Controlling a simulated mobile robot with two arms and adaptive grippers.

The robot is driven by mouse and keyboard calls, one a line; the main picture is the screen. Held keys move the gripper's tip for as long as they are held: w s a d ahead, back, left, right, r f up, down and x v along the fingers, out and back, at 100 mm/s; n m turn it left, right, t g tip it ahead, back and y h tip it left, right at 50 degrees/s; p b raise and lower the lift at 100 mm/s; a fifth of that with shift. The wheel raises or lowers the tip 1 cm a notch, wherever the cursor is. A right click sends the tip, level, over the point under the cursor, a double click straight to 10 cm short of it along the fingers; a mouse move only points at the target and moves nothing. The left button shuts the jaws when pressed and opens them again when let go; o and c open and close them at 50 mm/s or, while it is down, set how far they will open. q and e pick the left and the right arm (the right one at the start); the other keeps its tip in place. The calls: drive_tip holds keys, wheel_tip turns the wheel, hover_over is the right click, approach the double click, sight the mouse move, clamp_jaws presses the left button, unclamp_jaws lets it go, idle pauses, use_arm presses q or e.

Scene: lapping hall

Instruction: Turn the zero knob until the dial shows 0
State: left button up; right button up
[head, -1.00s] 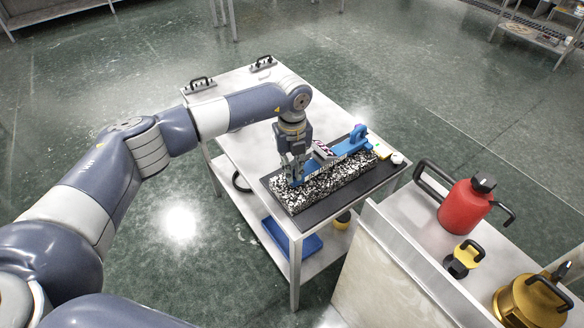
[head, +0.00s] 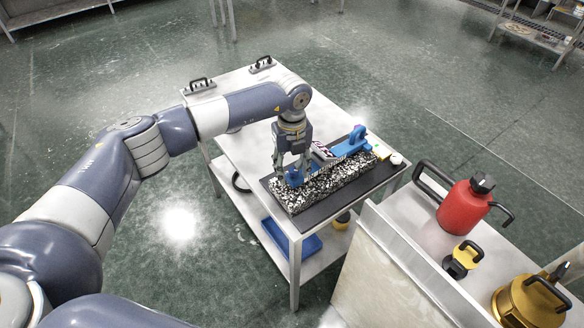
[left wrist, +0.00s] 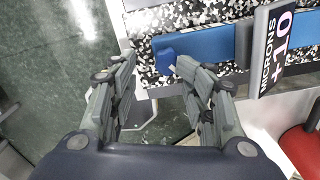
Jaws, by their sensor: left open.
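A blue instrument (head: 352,146) lies along a speckled black-and-white block (head: 335,184). Its blue zero knob (head: 294,179) is at the near left end, and it also shows in the left wrist view (left wrist: 168,57). The dial plate (head: 321,151) stands up from the instrument. In the left wrist view the dial (left wrist: 282,48) is turned sideways, with "0", "+" and "MICRONS" on it; I cannot read a pointer. My right gripper is not in view.
The block sits on a dark mat (head: 302,226) on a metal table. A small white object (head: 396,158) lies by its far right end. A counter at right holds a red can (head: 465,207) and yellow items. The table's far left is mostly clear.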

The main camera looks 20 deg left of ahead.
use_arm(q)
wheel_tip(320, 180, up, 12)
drive_tip(key=p, duration=0.6)
drive_tip(key=shift+p, duration=0.3)
idle(0.4)
idle(0.3)
wheel_tip(320, 180, up, 12)
hover_over(292, 174)
idle(0.5)
drive_tip(key=shift+f, duration=0.15)
